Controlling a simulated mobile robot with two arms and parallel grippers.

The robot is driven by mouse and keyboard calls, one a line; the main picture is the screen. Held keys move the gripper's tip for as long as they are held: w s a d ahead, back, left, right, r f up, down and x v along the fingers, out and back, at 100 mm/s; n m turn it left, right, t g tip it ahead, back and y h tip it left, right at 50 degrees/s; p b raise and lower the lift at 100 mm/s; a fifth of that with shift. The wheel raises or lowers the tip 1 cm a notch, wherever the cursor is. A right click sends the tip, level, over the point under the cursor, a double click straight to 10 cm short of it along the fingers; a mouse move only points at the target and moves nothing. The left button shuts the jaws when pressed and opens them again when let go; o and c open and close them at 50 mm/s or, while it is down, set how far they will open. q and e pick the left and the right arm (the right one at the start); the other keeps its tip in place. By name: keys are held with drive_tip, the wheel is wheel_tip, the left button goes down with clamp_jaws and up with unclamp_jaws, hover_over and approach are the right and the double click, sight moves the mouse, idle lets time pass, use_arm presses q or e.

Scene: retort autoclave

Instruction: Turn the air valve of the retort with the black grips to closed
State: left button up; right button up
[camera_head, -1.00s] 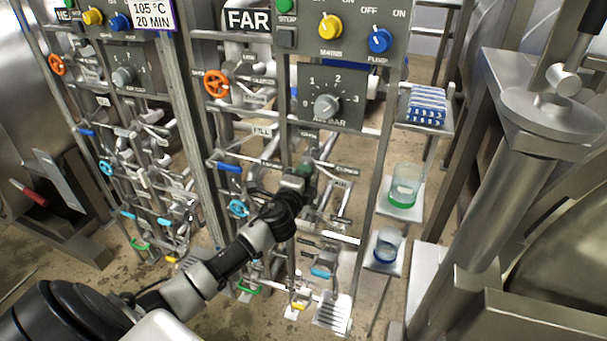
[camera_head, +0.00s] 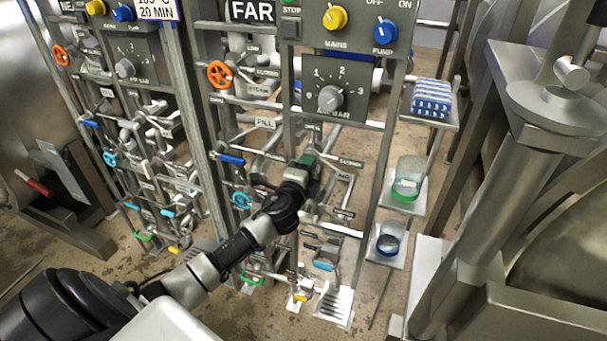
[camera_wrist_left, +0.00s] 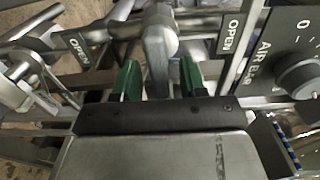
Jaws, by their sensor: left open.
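My left gripper (camera_head: 308,160) is at the panel marked FAR, just below its AIR BAR dial (camera_head: 331,98). In the left wrist view, its two green fingers (camera_wrist_left: 160,78) are apart, with a grey metal lever (camera_wrist_left: 157,50) between them. An OPEN label (camera_wrist_left: 229,35) lies to the right of the lever and another to the left. I cannot tell whether the fingers touch the lever. The gripper hides most of this valve in the head view, and I cannot read which valve it is. My right gripper is out of view.
The panel has several pipes and valves, including an orange handwheel (camera_head: 220,75) and a blue lever (camera_head: 231,159). To the right, small shelves hold a blue-and-white stack (camera_head: 432,99) and a green-based beaker (camera_head: 407,178). A similar panel stands left. Thick metal framework stands right.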

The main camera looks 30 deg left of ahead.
use_arm(q)
drive_tip(key=b+v, duration=0.1)
drive_tip(key=v, duration=0.9)
drive_tip(key=shift+s, duration=0.25)
drive_tip(key=shift+d, duration=0.15)
idle(0.4)
